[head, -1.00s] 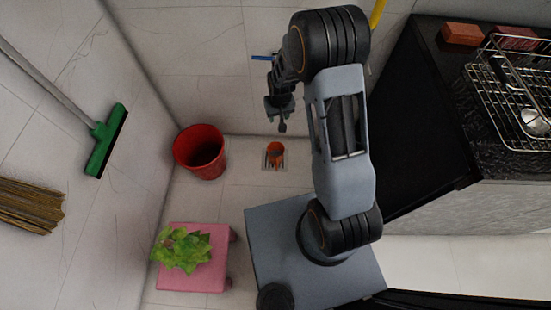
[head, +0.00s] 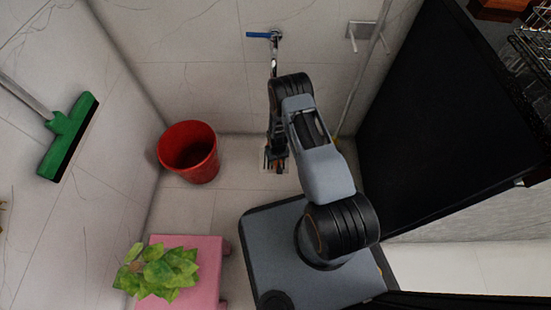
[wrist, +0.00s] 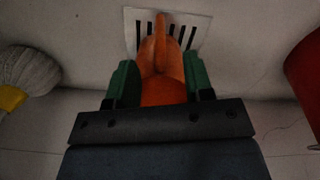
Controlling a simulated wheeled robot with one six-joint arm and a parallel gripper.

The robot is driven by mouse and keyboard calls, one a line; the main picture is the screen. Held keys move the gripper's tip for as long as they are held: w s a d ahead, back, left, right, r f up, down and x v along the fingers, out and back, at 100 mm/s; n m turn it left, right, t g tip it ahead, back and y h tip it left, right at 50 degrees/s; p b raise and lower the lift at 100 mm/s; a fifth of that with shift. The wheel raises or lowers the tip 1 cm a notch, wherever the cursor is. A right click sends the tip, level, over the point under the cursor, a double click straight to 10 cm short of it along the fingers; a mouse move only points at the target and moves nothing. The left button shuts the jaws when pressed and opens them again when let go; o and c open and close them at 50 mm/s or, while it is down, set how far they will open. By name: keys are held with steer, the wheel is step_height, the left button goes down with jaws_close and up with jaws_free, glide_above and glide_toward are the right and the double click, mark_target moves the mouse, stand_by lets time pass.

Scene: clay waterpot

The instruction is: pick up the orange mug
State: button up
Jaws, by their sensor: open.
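The orange mug (wrist: 165,68) stands between the two green fingers of my gripper (wrist: 158,82) in the wrist view, its handle pointing away from my gripper. Dark gaps show beside the mug, and the fingers are open around it. Part of the mug is hidden behind the gripper's body. In the head view my gripper (head: 276,160) is low at the floor drain and covers nearly all of the mug.
A white slotted drain cover (wrist: 200,32) lies at the mug. A red bucket (head: 188,152) stands to the left, a pink stool (head: 205,262) with a leafy plant (head: 158,270) nearer. A black cabinet (head: 440,130) fills the right. A blue-handled tap (head: 262,35) is above.

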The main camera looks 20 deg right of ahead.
steer(key=shift+d+f+b, duration=0.1)
steer(key=shift+f+b, duration=1.8)
steer(key=shift+f, duration=1.6)
jaws_close()
steer(key=shift+r, duration=0.1)
